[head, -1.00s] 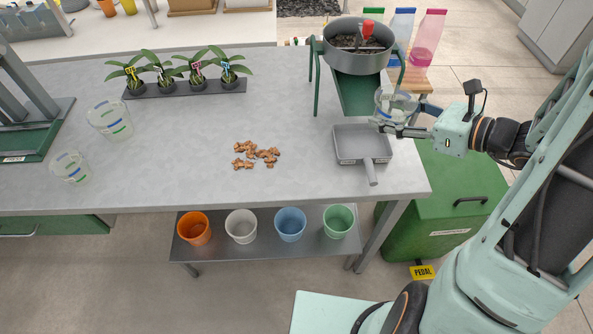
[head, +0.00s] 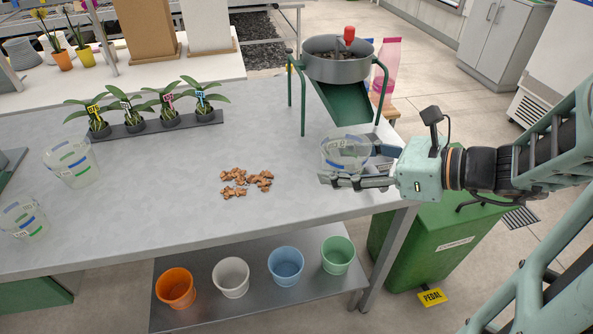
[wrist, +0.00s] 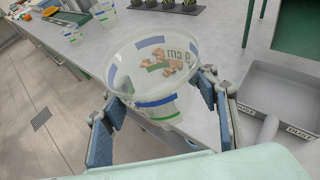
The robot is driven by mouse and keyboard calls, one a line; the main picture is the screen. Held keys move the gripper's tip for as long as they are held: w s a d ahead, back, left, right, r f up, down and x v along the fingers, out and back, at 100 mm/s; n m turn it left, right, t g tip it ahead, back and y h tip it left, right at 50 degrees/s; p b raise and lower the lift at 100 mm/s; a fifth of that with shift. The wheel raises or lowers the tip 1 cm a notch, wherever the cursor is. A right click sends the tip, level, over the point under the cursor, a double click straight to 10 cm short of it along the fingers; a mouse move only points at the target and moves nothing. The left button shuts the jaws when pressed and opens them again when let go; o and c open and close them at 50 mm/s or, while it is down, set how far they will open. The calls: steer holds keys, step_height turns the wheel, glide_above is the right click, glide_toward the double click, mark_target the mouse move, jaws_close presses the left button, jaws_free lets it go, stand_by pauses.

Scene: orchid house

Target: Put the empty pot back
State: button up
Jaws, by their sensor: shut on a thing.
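My gripper (head: 335,165) is shut on a clear plastic pot (wrist: 150,75) with blue and green bands and a printed "cm" mark. The pot also shows in the head view (head: 345,153), held above the right part of the grey bench (head: 200,220). In the wrist view the fingers of my gripper (wrist: 165,100) lie on either side of the pot. The pot looks empty; brown chips show through its wall. Two similar clear pots, a larger one (head: 68,162) and a smaller one (head: 24,217), stand at the bench's left end.
Brown bark chips (head: 235,187) lie mid-bench. Four potted orchids are in a dark tray (head: 155,128). A green-legged sieve (head: 338,68) stands behind my gripper. A grey dustpan (wrist: 283,95) is at right in the wrist view. Coloured pots (head: 286,268) sit on the lower shelf.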

steer(key=shift+a+f, duration=0.25)
steer(key=w+a+f+b, duration=0.2)
steer(key=w+a+f, duration=0.3)
steer(key=w, duration=0.3)
glide_above(301, 181)
steer(key=f, duration=0.3)
steer(key=shift+s+d+f+b, duration=0.2)
steer(key=shift+s+f+b, duration=0.1)
steer(key=shift+s+b, duration=0.05)
steer(key=shift+w+a+f, duration=0.15)
steer(key=shift+w+f, duration=0.05)
steer(key=shift+f, duration=0.15)
steer(key=shift+w+a+f+b, duration=0.15)
steer(key=shift+f+b, duration=0.35)
steer(key=shift+f, duration=1.2)
